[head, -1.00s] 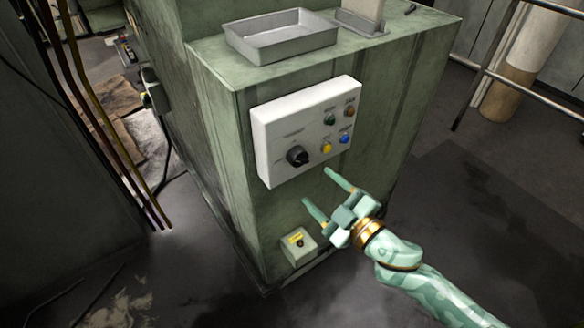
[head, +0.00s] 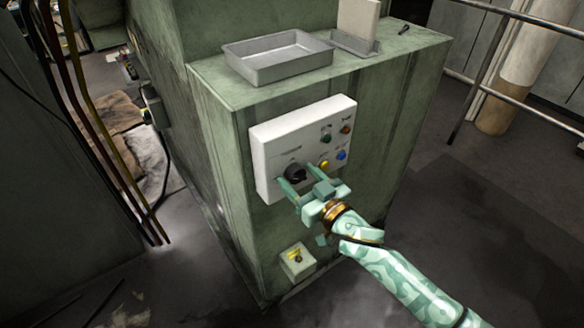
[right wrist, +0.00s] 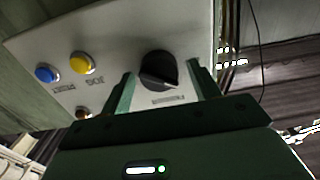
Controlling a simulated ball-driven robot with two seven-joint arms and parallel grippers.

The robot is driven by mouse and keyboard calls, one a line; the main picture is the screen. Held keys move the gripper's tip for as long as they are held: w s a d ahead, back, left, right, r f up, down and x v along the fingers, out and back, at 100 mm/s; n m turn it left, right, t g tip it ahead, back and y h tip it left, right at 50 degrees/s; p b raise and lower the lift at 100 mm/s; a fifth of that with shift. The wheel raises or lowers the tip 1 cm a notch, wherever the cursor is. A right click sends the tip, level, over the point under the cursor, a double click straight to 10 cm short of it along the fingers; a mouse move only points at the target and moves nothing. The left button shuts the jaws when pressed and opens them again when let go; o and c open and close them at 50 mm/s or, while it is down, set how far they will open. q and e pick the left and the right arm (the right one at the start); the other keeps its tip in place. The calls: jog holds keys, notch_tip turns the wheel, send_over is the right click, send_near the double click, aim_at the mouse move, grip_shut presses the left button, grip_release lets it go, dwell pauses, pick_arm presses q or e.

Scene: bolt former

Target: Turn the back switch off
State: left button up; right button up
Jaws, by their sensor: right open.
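A black rotary switch (head: 294,171) sits at the lower left of the white control panel (head: 265,150) on the green machine's front. In the right wrist view the black switch (right wrist: 158,70) shows between and beyond my two fingertips, with a pale line on its face. My right gripper (head: 297,178) is open, its fingers on either side of the switch. I cannot tell whether they touch it. Which switch is the back one is not marked clearly. My left gripper is not in view.
Coloured buttons, including a yellow one (head: 324,164) and a blue one (head: 341,155), are right of the switch. A small box with a yellow label (head: 297,260) is lower down. A metal tray (head: 280,72) lies on top. A railing (head: 480,75) stands at right.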

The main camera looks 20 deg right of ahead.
jog(key=shift+w+f, duration=0.1)
jog(key=shift+f, duration=0.05)
jog(key=c, duration=1.2)
jog(key=n, duration=0.2)
jog(key=shift+n, duration=0.3)
jog(key=n+p, duration=0.1)
jog(key=n, duration=0.4)
jog(key=o, duration=1.2)
jog(key=p+v, duration=0.1)
jog(key=v, duration=0.7)
